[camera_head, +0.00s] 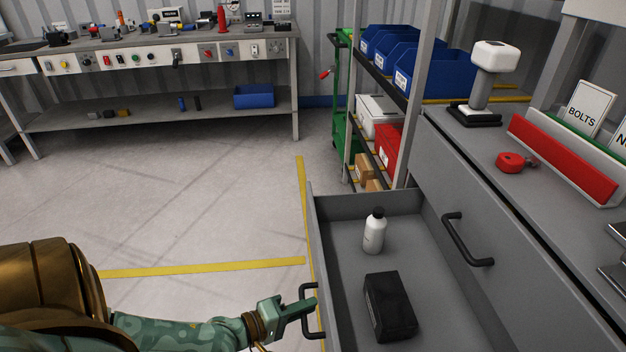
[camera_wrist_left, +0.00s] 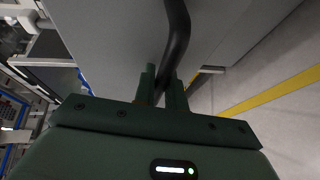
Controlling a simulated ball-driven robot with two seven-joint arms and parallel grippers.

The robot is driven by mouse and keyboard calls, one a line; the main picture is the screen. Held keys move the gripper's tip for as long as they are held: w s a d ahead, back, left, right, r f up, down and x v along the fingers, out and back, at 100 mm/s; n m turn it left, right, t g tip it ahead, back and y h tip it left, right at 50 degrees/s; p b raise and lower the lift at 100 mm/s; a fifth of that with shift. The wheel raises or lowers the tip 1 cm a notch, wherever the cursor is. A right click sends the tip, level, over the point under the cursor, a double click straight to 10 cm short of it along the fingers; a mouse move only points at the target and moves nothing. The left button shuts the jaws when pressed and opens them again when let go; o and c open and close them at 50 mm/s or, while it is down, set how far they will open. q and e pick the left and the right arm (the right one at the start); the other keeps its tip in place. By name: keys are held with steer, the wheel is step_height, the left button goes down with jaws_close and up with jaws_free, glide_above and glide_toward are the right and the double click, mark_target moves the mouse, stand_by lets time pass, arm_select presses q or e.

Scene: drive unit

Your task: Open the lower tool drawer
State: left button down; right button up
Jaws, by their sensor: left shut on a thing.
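The lower tool drawer (camera_head: 340,208) is pulled out from the grey cabinet at the right of the head view. Inside it stand a white bottle (camera_head: 374,232) with a dark cap and a black box (camera_head: 390,305). My left gripper (camera_head: 312,306) is shut on the drawer's black handle (camera_head: 304,289), outside the drawer's front. In the left wrist view the handle (camera_wrist_left: 178,40) runs between the two green fingers (camera_wrist_left: 162,88). The upper drawer with its black handle (camera_head: 466,242) is closed. My right gripper is not in view.
The cabinet top holds a red tape measure (camera_head: 512,162), a white-headed device (camera_head: 494,62) and a red-fronted rack (camera_head: 562,155). A shelf cart with blue bins (camera_head: 428,72) stands behind. A workbench (camera_head: 150,42) is at the back left. The floor left of the drawer is clear.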

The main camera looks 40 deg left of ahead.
arm_select(q)
steer(key=shift+s+f, duration=0.1)
steer(key=shift+s, duration=0.1)
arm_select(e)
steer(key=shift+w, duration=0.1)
arm_select(q)
steer(key=c, duration=1.7)
jaws_free()
steer(key=shift+w, duration=0.1)
